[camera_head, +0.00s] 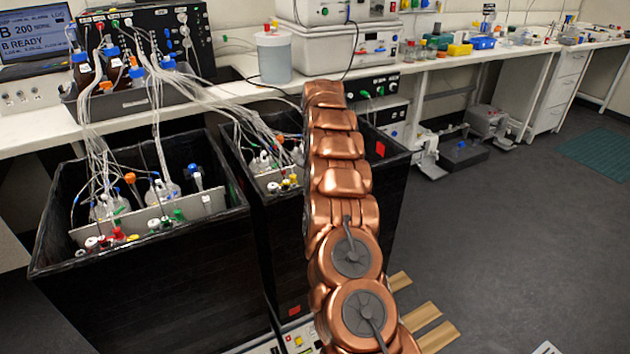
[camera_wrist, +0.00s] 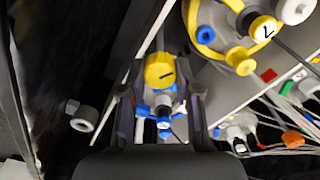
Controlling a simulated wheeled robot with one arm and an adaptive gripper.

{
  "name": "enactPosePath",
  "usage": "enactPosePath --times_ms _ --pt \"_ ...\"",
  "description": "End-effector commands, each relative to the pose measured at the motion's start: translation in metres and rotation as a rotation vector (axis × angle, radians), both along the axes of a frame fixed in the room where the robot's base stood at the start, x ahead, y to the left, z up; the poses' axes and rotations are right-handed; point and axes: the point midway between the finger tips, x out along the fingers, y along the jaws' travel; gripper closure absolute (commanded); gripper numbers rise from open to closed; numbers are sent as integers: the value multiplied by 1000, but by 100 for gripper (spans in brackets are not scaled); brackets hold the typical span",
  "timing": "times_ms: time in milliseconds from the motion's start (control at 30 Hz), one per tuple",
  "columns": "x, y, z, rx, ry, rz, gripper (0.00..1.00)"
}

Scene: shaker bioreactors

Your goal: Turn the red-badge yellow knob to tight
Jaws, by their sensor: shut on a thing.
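A yellow knob (camera_wrist: 159,70) with a short dark mark on its face sits between the fingers of my gripper (camera_wrist: 160,88) in the wrist view. My gripper is shut on it. The mark runs nearly level, tilted slightly. Blue and white fittings (camera_wrist: 163,108) lie just below the knob, between the fingers. In the head view a red badge (camera_head: 380,149) is on the right black box (camera_head: 395,195); my arm hides the gripper and the held knob there.
A yellow-rimmed vessel top (camera_wrist: 222,35) with blue and yellow fittings stands close at the upper right of the gripper. A white knob (camera_wrist: 83,117) is at the left. Tubes (camera_wrist: 292,112) crowd the right side. The left black box (camera_head: 150,270) stands beside the right one.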

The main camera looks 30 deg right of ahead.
Motion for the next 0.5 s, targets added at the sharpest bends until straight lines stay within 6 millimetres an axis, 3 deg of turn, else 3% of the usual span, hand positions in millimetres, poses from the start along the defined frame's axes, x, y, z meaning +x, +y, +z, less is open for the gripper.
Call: enactPosePath --times_ms 367,400,500 --pt "1 3 -2 4 2 0 100" --pt "1 3 -2 4 2 0 65" --pt "1 3 -1 4 2 0 54"
